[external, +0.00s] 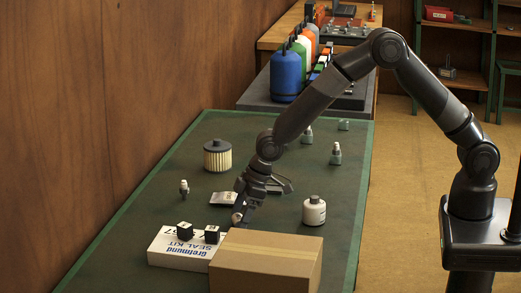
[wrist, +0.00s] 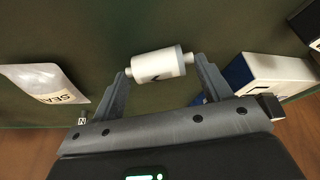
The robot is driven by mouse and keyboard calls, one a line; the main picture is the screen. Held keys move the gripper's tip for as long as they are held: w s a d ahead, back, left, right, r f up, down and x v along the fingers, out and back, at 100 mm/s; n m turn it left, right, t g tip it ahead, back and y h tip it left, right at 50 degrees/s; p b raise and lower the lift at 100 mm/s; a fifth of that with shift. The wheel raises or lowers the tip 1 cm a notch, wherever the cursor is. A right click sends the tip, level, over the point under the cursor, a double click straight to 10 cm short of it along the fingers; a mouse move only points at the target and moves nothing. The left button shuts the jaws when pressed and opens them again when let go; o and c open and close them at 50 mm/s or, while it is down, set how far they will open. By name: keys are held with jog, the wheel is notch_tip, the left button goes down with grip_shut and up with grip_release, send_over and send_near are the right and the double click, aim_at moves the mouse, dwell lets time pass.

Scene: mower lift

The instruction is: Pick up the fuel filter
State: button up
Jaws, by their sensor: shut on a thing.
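The fuel filter (wrist: 158,65) is a small white cylinder with a narrow stub at each end and a dark mark on its side. My gripper (wrist: 160,72) is shut on it, with one finger at each end stub. In the external view the filter (external: 237,217) shows only as a small pale spot at the tips of my gripper (external: 240,214), just behind the cardboard box. I cannot tell whether it touches the green mat (external: 150,222) or hangs just above it.
A cardboard box (external: 265,265) and a white seal kit box (external: 172,250) with two black cubes stand in front. A silver bag (external: 222,199), pleated filter (external: 217,158) and white bottle (external: 314,211) are nearby. A blue canister (external: 286,75) stands at the back.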

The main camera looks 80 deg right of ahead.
jog(key=c, duration=0.3)
jog(key=shift+c, duration=0.2)
